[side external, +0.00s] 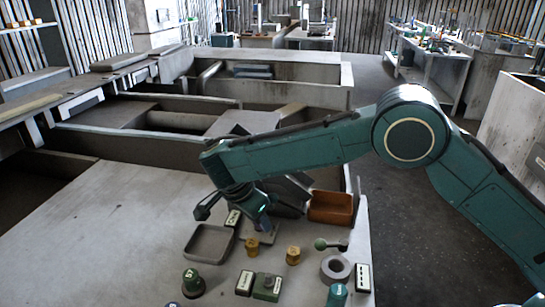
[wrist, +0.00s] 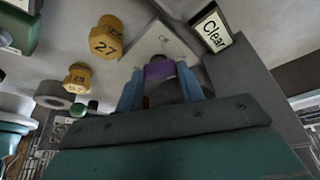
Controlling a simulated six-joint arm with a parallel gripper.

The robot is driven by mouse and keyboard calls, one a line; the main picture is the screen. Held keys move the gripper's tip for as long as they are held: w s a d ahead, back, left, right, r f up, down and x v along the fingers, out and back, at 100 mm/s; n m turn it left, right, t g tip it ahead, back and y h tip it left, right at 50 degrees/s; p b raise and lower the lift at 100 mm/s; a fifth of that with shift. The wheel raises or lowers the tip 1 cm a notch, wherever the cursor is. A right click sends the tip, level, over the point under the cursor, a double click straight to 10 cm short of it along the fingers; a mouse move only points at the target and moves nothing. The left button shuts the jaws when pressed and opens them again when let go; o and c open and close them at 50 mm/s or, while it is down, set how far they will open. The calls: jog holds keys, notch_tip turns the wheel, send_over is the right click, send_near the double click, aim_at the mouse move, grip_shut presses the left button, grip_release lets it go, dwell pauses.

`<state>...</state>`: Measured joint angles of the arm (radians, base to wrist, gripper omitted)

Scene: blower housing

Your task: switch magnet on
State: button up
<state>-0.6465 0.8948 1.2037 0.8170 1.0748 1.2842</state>
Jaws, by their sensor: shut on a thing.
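My gripper (side external: 262,222) points down at the work table near a small pale square plate (side external: 270,238). In the wrist view its blue fingertips (wrist: 163,88) are shut on a small purple and grey knob-like part (wrist: 159,71). The pale plate (wrist: 163,45) with a small mark on it lies just beyond this part. I cannot tell whether the part is fixed to the plate. A sign reading "Clear" (wrist: 211,30) stands beside the plate and also shows in the side view (side external: 233,218). Most of the held part is hidden by the fingers. No label naming a magnet is readable.
Two yellow knobs (side external: 252,245) (side external: 293,255) stand close by. A grey tray (side external: 190,252) lies left and an orange bin (side external: 331,212) stands behind right. A green button box (side external: 267,287), a grey ring (side external: 335,268) and a green-ball lever (side external: 321,244) are nearby. The left tabletop is clear.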

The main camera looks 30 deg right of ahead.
jog(key=shift+m, duration=0.3)
jog(key=o, duration=0.7)
jog(key=shift+n, duration=0.4)
